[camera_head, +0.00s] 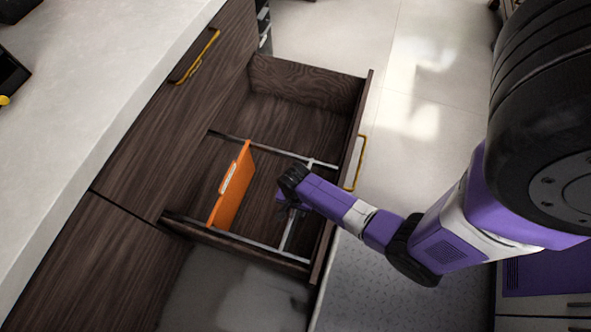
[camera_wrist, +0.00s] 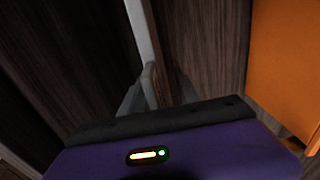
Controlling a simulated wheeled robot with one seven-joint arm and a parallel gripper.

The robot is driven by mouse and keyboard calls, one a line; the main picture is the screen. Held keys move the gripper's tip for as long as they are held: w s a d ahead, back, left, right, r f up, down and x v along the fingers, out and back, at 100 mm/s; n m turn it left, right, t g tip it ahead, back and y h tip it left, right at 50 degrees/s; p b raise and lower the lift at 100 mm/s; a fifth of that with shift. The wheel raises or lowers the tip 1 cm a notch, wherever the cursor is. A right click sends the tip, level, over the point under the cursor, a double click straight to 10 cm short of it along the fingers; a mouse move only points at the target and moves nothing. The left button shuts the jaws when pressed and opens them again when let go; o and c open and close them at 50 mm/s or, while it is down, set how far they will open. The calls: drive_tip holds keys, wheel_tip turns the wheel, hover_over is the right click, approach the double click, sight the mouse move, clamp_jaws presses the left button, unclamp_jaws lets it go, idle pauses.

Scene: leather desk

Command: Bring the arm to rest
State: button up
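My gripper (camera_head: 287,207) is at the end of my purple arm, low inside the open drawer. In the wrist view my gripper (camera_wrist: 158,92) has its two grey fingers apart, with a gap between them. A pale divider rail (camera_wrist: 143,35) runs up to that gap; I cannot tell whether the fingers touch it. I see nothing else held. In the head view the fingers are small and partly dark against the drawer.
The drawer (camera_head: 303,85) is pulled out from the dark wood cabinet. An orange folder (camera_head: 232,186) stands between rails, left of my gripper. The drawer front has a yellow handle (camera_head: 356,163). The pale desktop (camera_head: 90,80) is at left; open floor (camera_head: 420,60) lies beyond.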

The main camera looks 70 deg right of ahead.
wheel_tip(320, 180, up, 8)
drive_tip(key=p, duration=0.3)
drive_tip(key=shift+f, duration=0.2)
